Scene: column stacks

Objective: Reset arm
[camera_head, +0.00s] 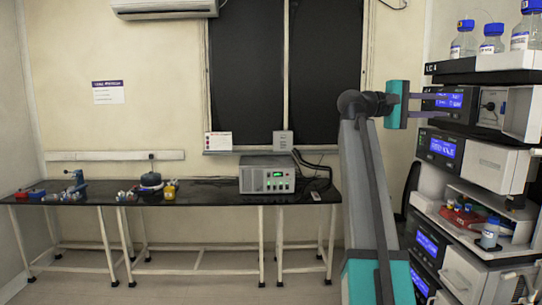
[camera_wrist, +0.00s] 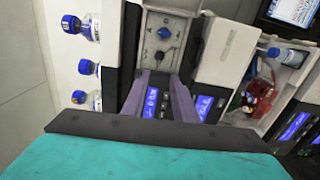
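My gripper (camera_head: 452,105) is held out to the right in the head view, at the height of the upper module of the column stack (camera_head: 485,165). Its two purple-grey fingers are apart, one above the other, with nothing between them. In the wrist view my gripper (camera_wrist: 159,80) is also open, its fingers pointing at the front of a module with a blue knob (camera_wrist: 164,33) and lit blue screens. I cannot tell whether the fingertips touch the module. My arm rises from the bottom of the head view and bends at the top toward the stack.
Blue-capped bottles (camera_head: 491,40) stand on top of the stack. A lower open tray holds a small blue-capped bottle (camera_head: 489,234) and red items. A black bench (camera_head: 215,193) along the back wall carries a grey instrument (camera_head: 267,176) and small tools. The floor at left is clear.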

